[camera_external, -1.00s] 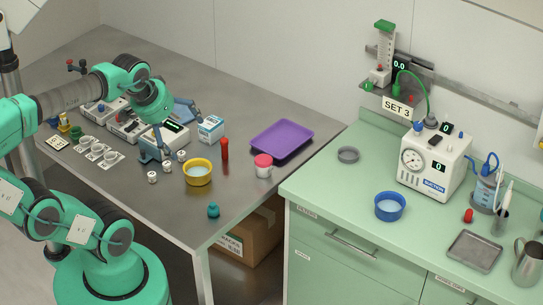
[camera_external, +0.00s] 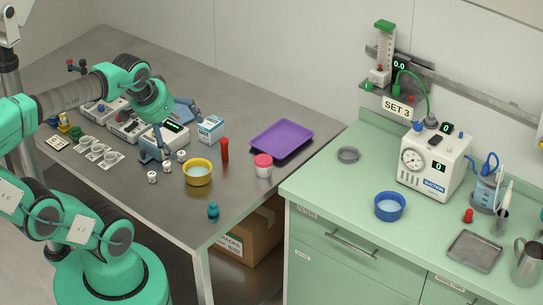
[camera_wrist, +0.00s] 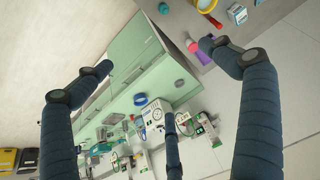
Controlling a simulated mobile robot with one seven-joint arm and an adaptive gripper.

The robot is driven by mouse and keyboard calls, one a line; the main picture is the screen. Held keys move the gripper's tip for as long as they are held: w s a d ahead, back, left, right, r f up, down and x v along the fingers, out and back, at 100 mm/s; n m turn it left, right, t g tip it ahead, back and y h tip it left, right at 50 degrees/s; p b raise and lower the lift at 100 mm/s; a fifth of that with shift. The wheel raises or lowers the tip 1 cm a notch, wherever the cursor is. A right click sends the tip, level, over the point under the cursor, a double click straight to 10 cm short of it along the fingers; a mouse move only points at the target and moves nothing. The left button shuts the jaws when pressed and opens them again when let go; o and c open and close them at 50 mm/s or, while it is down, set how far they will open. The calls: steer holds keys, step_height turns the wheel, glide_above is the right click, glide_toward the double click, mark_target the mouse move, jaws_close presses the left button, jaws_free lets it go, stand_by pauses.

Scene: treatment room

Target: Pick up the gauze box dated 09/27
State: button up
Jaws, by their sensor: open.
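A small white-and-blue box (camera_external: 210,130), possibly the gauze box, stands on the steel table just right of my gripper; its printing is too small to read, so I see no date. My gripper (camera_external: 181,132) has dark blue-grey fingers spread apart, empty, above the table to the left of the box. In the wrist view the gripper (camera_wrist: 155,55) shows its fingers wide apart with nothing between them. A white-and-blue box also shows at the upper right of the wrist view (camera_wrist: 237,13), outside the fingers.
Small white jars (camera_external: 152,177) lie in front. White devices (camera_external: 126,127) crowd the left. The table's front right is mostly clear.

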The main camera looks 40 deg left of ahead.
stand_by(0.4)
steer(key=shift+c, duration=1.3)
